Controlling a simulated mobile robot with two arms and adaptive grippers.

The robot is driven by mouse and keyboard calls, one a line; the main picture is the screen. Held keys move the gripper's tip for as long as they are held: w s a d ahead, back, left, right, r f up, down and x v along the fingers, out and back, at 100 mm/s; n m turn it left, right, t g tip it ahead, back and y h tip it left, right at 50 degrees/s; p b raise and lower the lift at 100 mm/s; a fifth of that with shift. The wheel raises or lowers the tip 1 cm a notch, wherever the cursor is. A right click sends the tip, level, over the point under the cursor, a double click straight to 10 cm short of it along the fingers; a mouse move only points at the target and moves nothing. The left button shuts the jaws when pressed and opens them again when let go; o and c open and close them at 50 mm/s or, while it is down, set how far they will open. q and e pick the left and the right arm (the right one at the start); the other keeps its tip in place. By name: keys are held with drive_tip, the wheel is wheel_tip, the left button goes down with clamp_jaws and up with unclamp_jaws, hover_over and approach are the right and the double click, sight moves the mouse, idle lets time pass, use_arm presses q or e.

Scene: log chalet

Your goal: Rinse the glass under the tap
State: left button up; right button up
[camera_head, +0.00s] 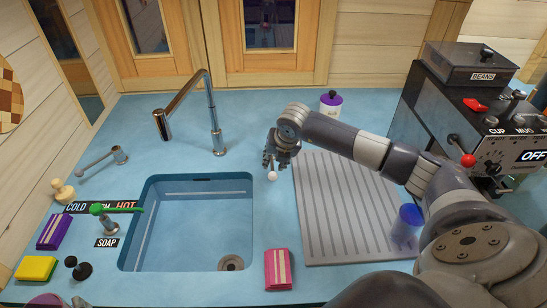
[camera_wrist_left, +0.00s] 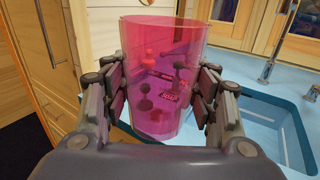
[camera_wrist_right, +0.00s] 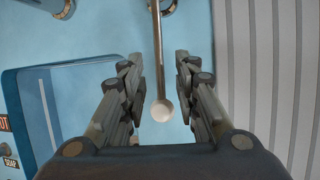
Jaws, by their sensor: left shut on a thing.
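The pink see-through glass (camera_wrist_left: 162,75) is upright between the fingers of my left gripper (camera_wrist_left: 162,100), which is shut on it. In the head view, only a pinkish edge shows at the bottom left corner. The chrome tap (camera_head: 212,115) arches over the back left of the blue sink (camera_head: 245,215); no water shows from its spout. My right gripper (camera_head: 270,162) is open beside the sink's back right corner. In the right wrist view, a thin metal lever with a white ball end (camera_wrist_right: 162,110) lies between its parted fingers (camera_wrist_right: 160,95).
A grey ribbed drainboard (camera_head: 335,215) lies right of the sink, with a blue cup (camera_head: 407,222) on its right side. A pink sponge (camera_head: 278,268) lies in front. A green-handled soap pump (camera_head: 108,220) and a second ball lever (camera_head: 105,160) stand left. A coffee machine (camera_head: 470,110) stands right.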

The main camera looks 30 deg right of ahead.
drive_tip(key=shift+x, duration=0.9)
clamp_jaws()
drive_tip(key=shift+r, duration=0.1)
drive_tip(key=shift+w+r+g+y, duration=0.2)
drive_tip(key=shift+r+g+y, duration=0.2)
drive_tip(key=shift+r+g, duration=0.3)
drive_tip(key=shift+d, duration=0.1)
